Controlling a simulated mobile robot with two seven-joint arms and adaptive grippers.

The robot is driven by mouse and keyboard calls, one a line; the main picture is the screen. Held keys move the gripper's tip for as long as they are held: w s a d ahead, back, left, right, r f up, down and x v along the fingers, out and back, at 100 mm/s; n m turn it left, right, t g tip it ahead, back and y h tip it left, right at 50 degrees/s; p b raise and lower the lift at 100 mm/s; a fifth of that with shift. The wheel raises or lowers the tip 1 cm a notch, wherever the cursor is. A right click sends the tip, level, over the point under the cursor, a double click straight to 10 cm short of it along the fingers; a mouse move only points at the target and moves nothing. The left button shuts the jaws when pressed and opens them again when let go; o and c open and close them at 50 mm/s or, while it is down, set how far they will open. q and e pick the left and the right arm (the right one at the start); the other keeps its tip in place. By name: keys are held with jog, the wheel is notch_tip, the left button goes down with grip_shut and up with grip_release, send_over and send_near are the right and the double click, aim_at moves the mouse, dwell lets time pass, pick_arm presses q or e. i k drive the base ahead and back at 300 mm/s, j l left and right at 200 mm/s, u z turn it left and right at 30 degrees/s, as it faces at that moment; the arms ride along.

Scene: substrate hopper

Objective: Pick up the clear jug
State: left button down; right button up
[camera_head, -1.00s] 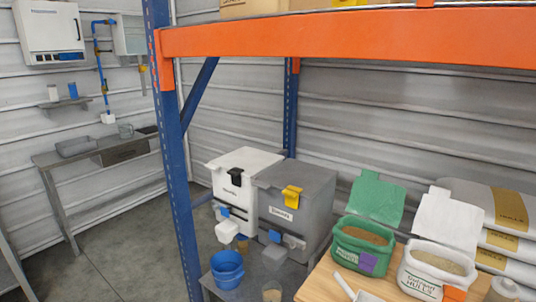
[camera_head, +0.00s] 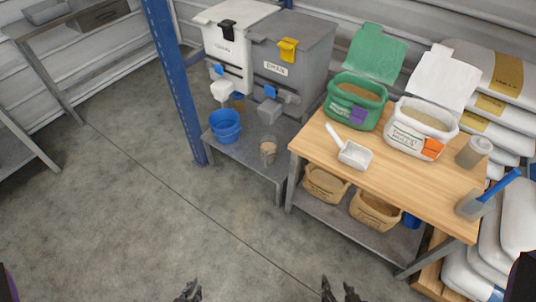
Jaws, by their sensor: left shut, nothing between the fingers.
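My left gripper (camera_head: 188,291) is at the bottom edge of the view, shut and empty over the floor. My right gripper (camera_head: 339,290) is at the bottom edge further right, its fingers apart with nothing between them. Both are well away from the jug.
White and grey hoppers (camera_head: 292,62) stand behind the jug. A blue rack post (camera_head: 176,85) stands at left. The floor in front is clear.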

aim_at(268, 144)
jog(key=z, duration=2.3)
jog(key=u, duration=2.25)
jog(key=i+j+z, duration=0.1)
jog(key=j+z, duration=0.15)
jog(key=z, duration=0.15)
jog(key=j+z, duration=0.35)
jog(key=i+j+z, duration=0.15)
jog(key=j, duration=0.35)
jog(key=j+z, duration=0.2)
jog(key=j, duration=0.3)
jog(key=j+z, duration=0.1)
jog(key=j, duration=1)
jog(key=k, duration=0.05)
